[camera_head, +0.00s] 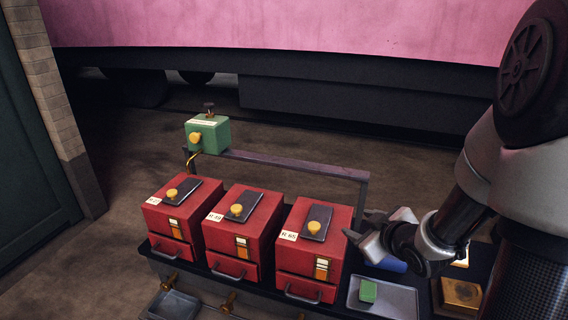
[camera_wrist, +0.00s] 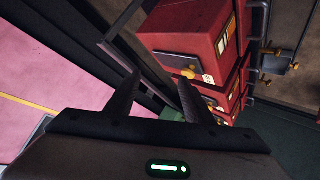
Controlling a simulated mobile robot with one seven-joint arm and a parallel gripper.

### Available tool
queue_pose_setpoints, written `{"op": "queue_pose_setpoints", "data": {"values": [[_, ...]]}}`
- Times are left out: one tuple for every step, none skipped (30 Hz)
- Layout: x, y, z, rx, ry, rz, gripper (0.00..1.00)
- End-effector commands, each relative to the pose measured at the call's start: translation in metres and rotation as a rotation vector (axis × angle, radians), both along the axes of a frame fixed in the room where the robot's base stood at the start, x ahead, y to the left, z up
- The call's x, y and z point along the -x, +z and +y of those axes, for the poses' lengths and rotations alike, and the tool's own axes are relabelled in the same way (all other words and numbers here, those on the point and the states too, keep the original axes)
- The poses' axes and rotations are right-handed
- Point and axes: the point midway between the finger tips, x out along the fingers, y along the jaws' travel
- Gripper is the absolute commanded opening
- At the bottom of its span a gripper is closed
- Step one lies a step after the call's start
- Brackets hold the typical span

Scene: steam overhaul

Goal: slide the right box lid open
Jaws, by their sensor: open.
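The right red box (camera_head: 308,254) stands at the right end of a row of three on a dark bench. Its dark lid (camera_head: 322,213) lies on the top and carries a yellow knob (camera_head: 314,227). The lid looks shut, with no gap visible. My gripper (camera_head: 362,222) is open and empty, just right of this box near lid height. In the wrist view, my two fingers (camera_wrist: 160,77) are spread. The nearest red box (camera_wrist: 200,25) lies beyond them, and its knob (camera_wrist: 190,73) shows near the right fingertip, apart from it as far as I can tell.
The left box (camera_head: 165,219) and middle box (camera_head: 238,230) have similar lids and knobs. A green box (camera_head: 209,136) sits on the rail (camera_head: 290,164) behind. A grey tray (camera_head: 400,299) with a green block (camera_head: 368,291) and a brass box (camera_head: 461,294) are below my gripper.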

Motion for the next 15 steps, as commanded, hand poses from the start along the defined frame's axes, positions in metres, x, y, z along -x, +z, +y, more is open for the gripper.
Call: {"op": "queue_pose_setpoints", "data": {"values": [[0.008,-0.046,0.0,-0.07,0.023,-0.009,0.48],[0.011,-0.06,0.003,-0.113,0.041,-0.03,0.48],[0.017,-0.076,0.008,-0.176,0.062,-0.061,0.48],[0.021,-0.086,0.012,-0.226,0.075,-0.088,0.48],[0.025,-0.094,0.016,-0.275,0.085,-0.116,0.48],[0.031,-0.101,0.02,-0.339,0.093,-0.156,0.48],[0.035,-0.104,0.023,-0.387,0.097,-0.186,0.48],[0.039,-0.106,0.025,-0.43,0.097,-0.216,0.48],[0.044,-0.106,0.026,-0.483,0.096,-0.254,0.48],[0.047,-0.107,0.027,-0.516,0.093,-0.279,0.48],[0.05,-0.106,0.028,-0.547,0.091,-0.304,0.48],[0.053,-0.104,0.028,-0.579,0.088,-0.331,0.48],[0.055,-0.103,0.028,-0.599,0.085,-0.347,0.48],[0.056,-0.102,0.028,-0.613,0.083,-0.36,0.48],[0.057,-0.1,0.028,-0.628,0.082,-0.374,0.48]]}}
